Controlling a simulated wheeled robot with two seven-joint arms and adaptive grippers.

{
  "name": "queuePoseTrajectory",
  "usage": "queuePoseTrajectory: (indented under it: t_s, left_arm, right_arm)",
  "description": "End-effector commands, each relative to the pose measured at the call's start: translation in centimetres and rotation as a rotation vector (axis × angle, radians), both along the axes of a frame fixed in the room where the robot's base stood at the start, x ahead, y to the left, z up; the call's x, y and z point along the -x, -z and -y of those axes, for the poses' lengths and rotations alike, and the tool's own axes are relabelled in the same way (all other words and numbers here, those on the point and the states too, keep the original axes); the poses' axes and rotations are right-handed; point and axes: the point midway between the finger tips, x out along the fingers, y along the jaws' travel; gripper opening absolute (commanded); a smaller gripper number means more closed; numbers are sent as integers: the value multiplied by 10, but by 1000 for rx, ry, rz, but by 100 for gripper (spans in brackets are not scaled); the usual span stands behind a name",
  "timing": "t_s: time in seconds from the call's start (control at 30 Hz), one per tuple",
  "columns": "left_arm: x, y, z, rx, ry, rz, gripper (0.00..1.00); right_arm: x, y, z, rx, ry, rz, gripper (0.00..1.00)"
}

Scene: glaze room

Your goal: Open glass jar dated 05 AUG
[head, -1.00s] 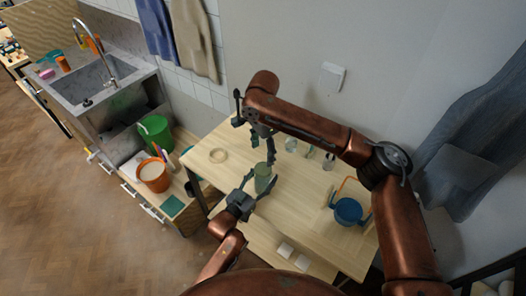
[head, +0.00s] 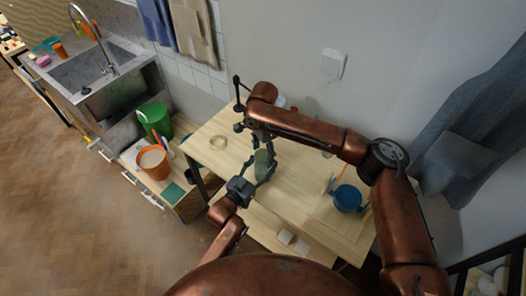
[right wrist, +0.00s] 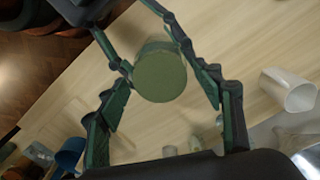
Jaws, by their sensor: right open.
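A green jar (head: 261,164) stands on the light wooden table (head: 310,205). Its round olive-green lid (right wrist: 160,73) faces up in the right wrist view. No date can be read on it. My left gripper (head: 257,172) comes in low from the front left, with a finger on each side of the jar, and appears shut on it. My right gripper (right wrist: 165,110) is open just above the jar, pointing down, with the lid between its spread fingers. In the head view the right gripper (head: 264,142) partly hides the jar's top.
A pale ring (head: 218,142) lies at the table's left. A blue pot (head: 348,197) stands at the right. A clear glass vessel (right wrist: 288,90) is beyond the jar. An orange bucket (head: 153,162) stands off left.

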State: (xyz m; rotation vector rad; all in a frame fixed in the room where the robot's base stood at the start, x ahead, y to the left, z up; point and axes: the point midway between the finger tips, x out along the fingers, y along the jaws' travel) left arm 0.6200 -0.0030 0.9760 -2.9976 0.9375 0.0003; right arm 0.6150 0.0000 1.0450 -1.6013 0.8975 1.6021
Motion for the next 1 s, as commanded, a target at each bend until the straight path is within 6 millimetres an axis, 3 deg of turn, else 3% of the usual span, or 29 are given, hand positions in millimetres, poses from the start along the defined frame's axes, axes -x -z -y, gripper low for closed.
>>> queuePoseTrajectory:
  t_s: [0.63,0.77,0.87,1.0]
  left_arm:
    - [0,0,0,-1,0,1,0]
    - [0,0,0,-1,0,1,0]
    - [0,0,0,-1,0,1,0]
    - [0,0,0,-1,0,1,0]
  right_arm:
    - [0,-1,0,-1,0,1,17]
    - [0,0,0,-1,-20,1,16]
    - [0,0,-1,-1,-115,0,16]
    - [-1,-1,-1,-3,-370,2,16]
